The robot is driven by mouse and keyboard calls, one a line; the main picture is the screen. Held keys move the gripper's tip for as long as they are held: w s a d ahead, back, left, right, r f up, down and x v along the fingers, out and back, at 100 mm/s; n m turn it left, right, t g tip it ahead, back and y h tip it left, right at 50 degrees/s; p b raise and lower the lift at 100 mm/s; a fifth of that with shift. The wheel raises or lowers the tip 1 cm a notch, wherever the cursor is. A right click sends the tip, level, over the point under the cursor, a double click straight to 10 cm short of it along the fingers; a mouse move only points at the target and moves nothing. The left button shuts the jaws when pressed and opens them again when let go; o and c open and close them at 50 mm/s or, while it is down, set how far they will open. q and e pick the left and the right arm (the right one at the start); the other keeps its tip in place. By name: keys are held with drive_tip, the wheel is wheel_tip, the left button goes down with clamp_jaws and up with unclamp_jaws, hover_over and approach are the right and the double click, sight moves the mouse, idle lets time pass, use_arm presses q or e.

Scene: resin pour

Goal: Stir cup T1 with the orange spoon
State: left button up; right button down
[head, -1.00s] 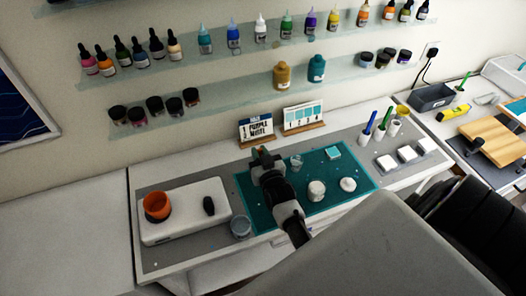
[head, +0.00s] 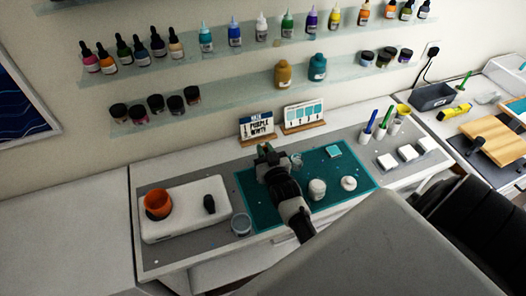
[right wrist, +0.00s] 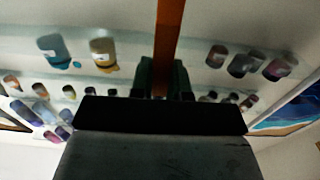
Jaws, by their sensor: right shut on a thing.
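My right gripper (head: 267,153) is over the left part of the teal mat (head: 256,211). In the right wrist view it is shut on the orange spoon (right wrist: 168,40), whose orange-brown handle stands up between the fingers. The spoon's other end is hidden. A small clear cup (head: 297,159) stands just right of the gripper on the mat, and another clear cup (head: 241,225) stands near the mat's left front corner. No T1 label is readable, so I cannot tell which cup is T1. My left gripper is not in view.
An orange cup (head: 158,206) sits on a white scale (head: 187,224) at the left. A white jar (head: 317,188) and a white lid (head: 348,183) are on the mat. Cards (head: 256,126) stand behind it. Holders with coloured sticks (head: 367,136) and white blocks are at the right.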

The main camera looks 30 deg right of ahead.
drive_tip(key=shift+w+a+f, duration=0.1)
drive_tip(key=shift+a, duration=0.15)
drive_tip(key=shift+r, duration=3.65)
drive_tip(key=shift+r, duration=2.5)
